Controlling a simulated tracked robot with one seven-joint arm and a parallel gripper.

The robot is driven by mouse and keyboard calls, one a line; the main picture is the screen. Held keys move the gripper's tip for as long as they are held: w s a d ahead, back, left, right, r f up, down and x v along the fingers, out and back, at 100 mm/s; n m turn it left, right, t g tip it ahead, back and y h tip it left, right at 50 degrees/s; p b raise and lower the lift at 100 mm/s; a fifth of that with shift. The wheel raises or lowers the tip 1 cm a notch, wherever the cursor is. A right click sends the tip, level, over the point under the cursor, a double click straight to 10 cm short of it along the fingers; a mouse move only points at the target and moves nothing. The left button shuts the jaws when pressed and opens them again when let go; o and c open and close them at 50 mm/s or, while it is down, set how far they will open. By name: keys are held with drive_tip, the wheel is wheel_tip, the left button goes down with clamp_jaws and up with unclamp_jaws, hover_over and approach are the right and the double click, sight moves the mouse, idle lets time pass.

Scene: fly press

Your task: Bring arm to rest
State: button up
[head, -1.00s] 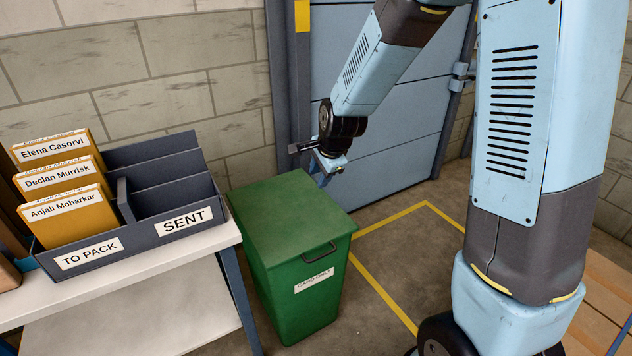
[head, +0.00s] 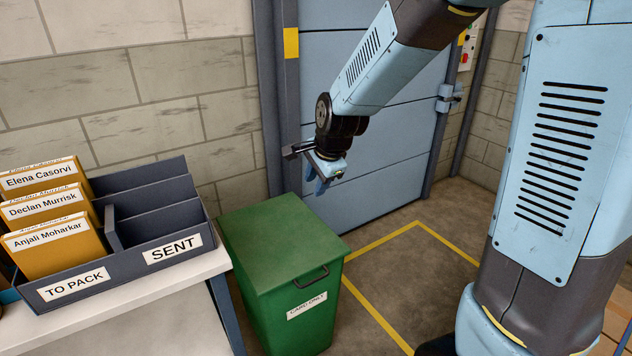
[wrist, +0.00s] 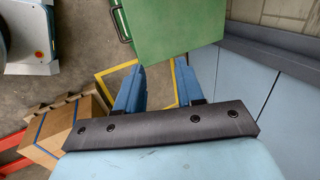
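My arm is raised and bent, in front of the light blue panelled door in the head view. My gripper (head: 321,186) hangs at its end, above and behind the green bin and apart from it. In the wrist view the two blue fingers of my gripper (wrist: 160,88) stand well apart, with only floor and yellow line between them. My gripper is open and empty.
A green bin (head: 290,240) with its lid down and a "CARD ONLY" label stands below my gripper. Left of it, a table (head: 200,268) bears a grey sorter (head: 130,262) with several yellow folders (head: 50,247). Strapped cardboard boxes (wrist: 70,127) show in the wrist view. Yellow-marked floor (head: 400,275) is clear.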

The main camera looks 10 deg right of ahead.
drive_tip(key=s+d+r+n, duration=0.4)
drive_tip(key=s+d+r, duration=0.1)
drive_tip(key=s, duration=0.2)
drive_tip(key=s+d+r+n+h, duration=0.1)
drive_tip(key=s+d+r+n, duration=0.3)
drive_tip(key=s+d, duration=0.2)
drive_tip(key=s+d+r+n+t+h, duration=0.1)
drive_tip(key=s+d+r+n, duration=0.3)
drive_tip(key=s, duration=0.5)
drive_tip(key=shift+s+d+r+n, duration=0.25)
drive_tip(key=shift+d+r+n, duration=0.05)
drive_tip(key=shift+d+r, duration=0.5)
